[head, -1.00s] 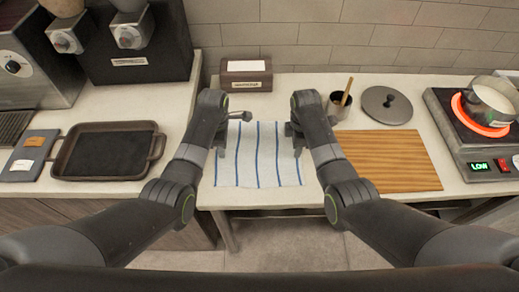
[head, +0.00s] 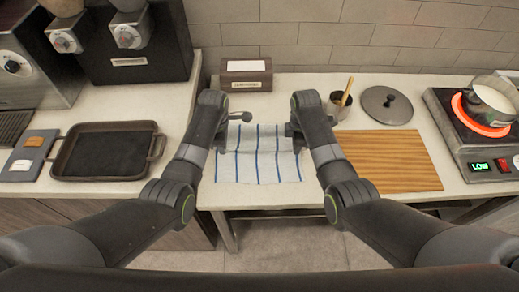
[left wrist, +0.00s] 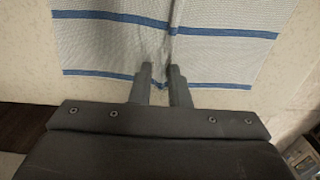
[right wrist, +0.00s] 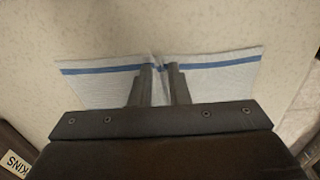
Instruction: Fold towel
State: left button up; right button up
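The towel (head: 258,170), white with blue stripes, lies spread on the counter between my arms. My left gripper (head: 222,143) is at the towel's left edge. In the left wrist view its fingers (left wrist: 159,72) are close together, with a crease of the towel (left wrist: 215,55) running up from between them. My right gripper (head: 294,136) is at the towel's right edge. In the right wrist view its fingers (right wrist: 160,72) pinch a small ridge of the towel (right wrist: 220,75). The exact pinched cloth is partly hidden by the fingers.
A napkin box (head: 246,76) stands behind the towel. A cup with a wooden handle (head: 339,104), a lid (head: 387,105) and a wooden board (head: 390,162) are on the right. Further right is a glowing burner (head: 478,116) with a pot. A black tray (head: 105,150) is on the left.

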pick_arm(q)
grip_shut()
pick_arm(e)
grip_shut()
